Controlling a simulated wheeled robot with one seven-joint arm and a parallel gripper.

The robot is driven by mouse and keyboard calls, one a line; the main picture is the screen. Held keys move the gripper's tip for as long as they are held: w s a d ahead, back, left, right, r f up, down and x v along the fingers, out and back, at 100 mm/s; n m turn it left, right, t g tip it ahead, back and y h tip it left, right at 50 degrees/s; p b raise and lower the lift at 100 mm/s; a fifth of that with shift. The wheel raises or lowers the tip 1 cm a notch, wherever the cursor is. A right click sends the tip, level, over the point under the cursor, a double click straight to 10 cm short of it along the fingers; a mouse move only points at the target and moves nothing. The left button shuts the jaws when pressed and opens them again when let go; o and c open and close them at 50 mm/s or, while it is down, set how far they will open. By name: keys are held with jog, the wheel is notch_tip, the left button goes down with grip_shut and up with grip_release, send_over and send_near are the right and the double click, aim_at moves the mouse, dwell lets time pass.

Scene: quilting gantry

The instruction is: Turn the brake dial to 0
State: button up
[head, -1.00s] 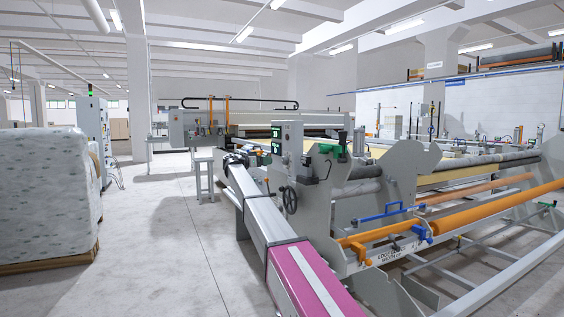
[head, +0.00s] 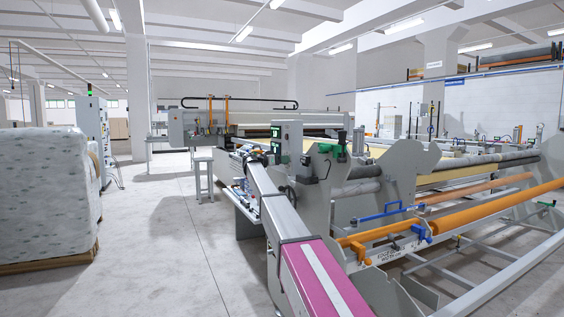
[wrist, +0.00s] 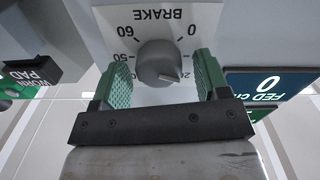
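In the wrist view the brake dial (wrist: 158,62) is a grey round knob on a white plate (wrist: 110,22) marked BRAKE, seen upside down. Its scale shows 60 and 50 at left, 0 at upper right and a partly hidden 20 at lower right. A light pointer mark on the knob faces lower right, towards the 20. My gripper (wrist: 162,76) is open, with one green finger on each side of the dial. Gaps show between the fingers and the knob. In the head view I cannot make out the dial or the fingers.
A display (wrist: 268,84) reading 0 lies right of the dial, close to a finger. A dark box labelled WORN PAD (wrist: 32,68) juts out at left. In the head view, a wrapped pallet load (head: 45,185) stands left, with clear floor (head: 160,230) between.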

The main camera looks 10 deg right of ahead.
jog(key=c, duration=0.9)
jog(key=shift+o, duration=0.2)
jog(key=shift+n, duration=0.4)
jog(key=n, duration=1.2)
jog(key=shift+w+a+f, duration=0.1)
jog(key=shift+w+f, duration=0.1)
jog(key=shift+n, duration=0.3)
jog(key=o, duration=0.9)
jog(key=shift+o, duration=0.2)
jog(key=shift+a, duration=0.1)
